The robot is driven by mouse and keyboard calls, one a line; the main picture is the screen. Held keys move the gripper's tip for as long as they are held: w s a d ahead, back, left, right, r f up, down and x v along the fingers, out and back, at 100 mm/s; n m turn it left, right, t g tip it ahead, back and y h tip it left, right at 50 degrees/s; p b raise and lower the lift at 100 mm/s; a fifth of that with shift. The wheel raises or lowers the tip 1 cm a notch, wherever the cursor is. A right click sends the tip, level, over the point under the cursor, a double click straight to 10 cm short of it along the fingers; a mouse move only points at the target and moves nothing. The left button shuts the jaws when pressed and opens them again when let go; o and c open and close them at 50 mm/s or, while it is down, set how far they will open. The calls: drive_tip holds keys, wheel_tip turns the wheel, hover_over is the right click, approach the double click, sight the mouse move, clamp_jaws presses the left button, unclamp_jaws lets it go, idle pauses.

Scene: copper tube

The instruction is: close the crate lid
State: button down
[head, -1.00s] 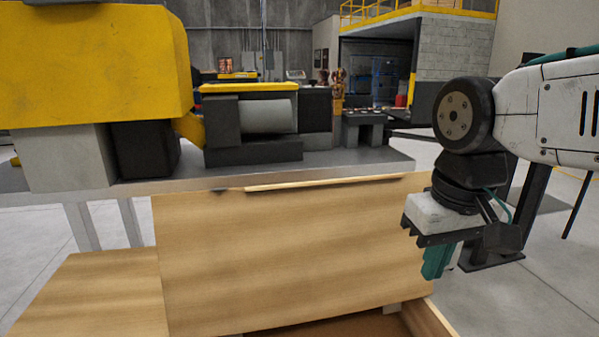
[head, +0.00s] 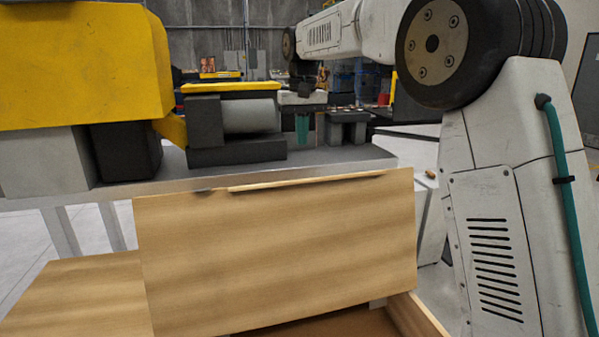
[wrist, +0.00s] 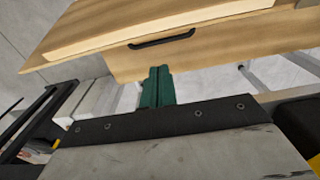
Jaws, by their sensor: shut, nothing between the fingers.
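The crate lid (head: 275,255) is a plywood panel standing raised and open in the head view. The open crate's right wall (head: 425,318) and a bit of its dark inside show at the bottom. My gripper (head: 302,128) has teal fingers pointing down, above and beyond the lid's top edge in the picture. In the wrist view, the fingers (wrist: 157,88) are together and empty, and they overlap the lid's lower edge in the picture. A black handle (wrist: 162,39) and a pale batten (wrist: 160,27) are on the lid there. I cannot tell whether the fingers touch the lid.
A grey bench (head: 350,158) stands behind the lid, with a yellow machine (head: 75,65) and a grey roller unit (head: 235,125) on it. Another plywood panel (head: 75,300) lies at the lower left. My arm fills the right side of the head view.

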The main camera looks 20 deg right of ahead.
drive_tip(key=f, duration=1)
drive_tip(key=shift+w+a+f, duration=0.1)
drive_tip(key=shift+w+a, duration=0.25)
drive_tip(key=shift+a, duration=0.05)
drive_tip(key=shift+s, duration=0.5)
